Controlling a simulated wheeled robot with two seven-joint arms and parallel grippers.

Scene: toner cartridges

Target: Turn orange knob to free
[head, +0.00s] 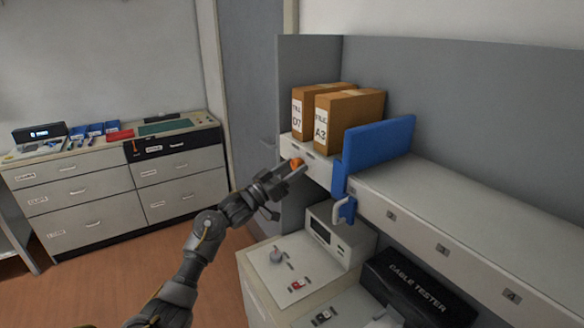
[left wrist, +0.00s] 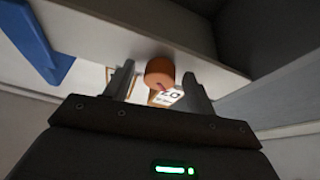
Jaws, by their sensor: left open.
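The orange knob (head: 296,162) sits on the front face of the pale shelf edge, below the brown file boxes. My left gripper (head: 290,172) is right at it in the head view. Small marks beside the knob are too small to read. My right gripper is not in view.
A blue panel with a handle (head: 378,142) stands right of the file boxes (head: 346,115). A white instrument (head: 350,240) and a black cable tester (head: 415,290) stand below the shelf. A drawer cabinet (head: 110,185) is at the left, with open floor before it.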

